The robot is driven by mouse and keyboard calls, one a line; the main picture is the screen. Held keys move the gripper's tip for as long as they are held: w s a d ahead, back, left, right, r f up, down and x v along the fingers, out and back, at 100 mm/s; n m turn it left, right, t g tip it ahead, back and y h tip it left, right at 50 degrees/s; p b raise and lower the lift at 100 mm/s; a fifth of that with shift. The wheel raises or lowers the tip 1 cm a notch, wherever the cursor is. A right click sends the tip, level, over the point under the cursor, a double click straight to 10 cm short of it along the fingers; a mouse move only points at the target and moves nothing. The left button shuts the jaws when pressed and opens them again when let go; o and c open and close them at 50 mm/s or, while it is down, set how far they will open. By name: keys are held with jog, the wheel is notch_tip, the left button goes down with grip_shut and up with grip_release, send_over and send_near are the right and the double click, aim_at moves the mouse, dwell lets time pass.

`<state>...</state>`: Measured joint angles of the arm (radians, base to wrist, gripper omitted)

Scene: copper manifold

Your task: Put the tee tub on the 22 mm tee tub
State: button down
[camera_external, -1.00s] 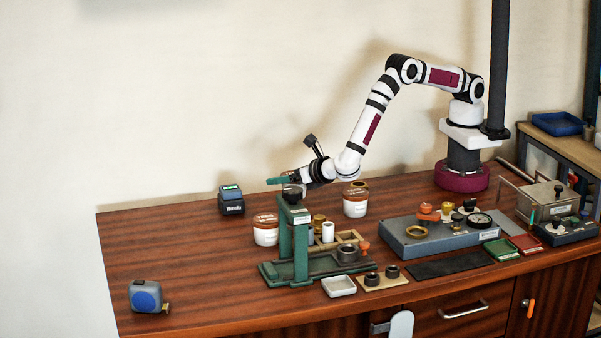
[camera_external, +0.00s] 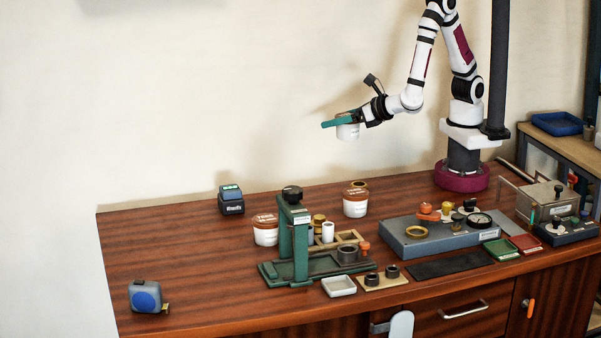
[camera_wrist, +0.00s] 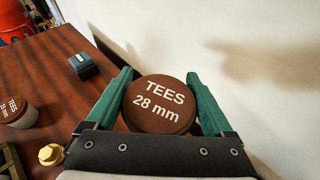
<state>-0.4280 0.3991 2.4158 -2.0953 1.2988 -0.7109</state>
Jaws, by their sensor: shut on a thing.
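My gripper (camera_external: 340,121) is raised high above the back of the bench, its teal fingers shut on a white tub with a brown lid (camera_external: 348,133). In the wrist view the held tub's lid (camera_wrist: 160,104) reads "TEES 28 mm" and sits between the two fingers. Two similar white tubs with brown lids stand upright on the bench: one left of the green stand (camera_external: 265,231), one behind and right of it (camera_external: 355,203). A tub lid also shows at the wrist view's left edge (camera_wrist: 14,109), its lettering only partly visible. The held tub is well clear of both.
The green stand (camera_external: 300,241) rises beside the left tub. A black device with a green screen (camera_external: 231,200) stands at the back left; a blue tape measure (camera_external: 146,297) lies front left. A grey fixture (camera_external: 435,236) occupies the right. The bench's left middle is clear.

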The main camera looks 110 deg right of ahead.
jog(key=shift+s+a+n+y, duration=0.3)
jog(key=shift+s+a, duration=0.5)
jog(key=shift+a, duration=0.2)
send_over(346, 190)
jog(key=shift+t, duration=0.3)
notch_tip(346, 190, down, 6)
jog(key=shift+d+f, duration=0.1)
jog(key=shift+d, duration=0.05)
notch_tip(346, 190, down, 4)
jog(key=shift+f, duration=0.1)
jog(key=shift+f, duration=0.1)
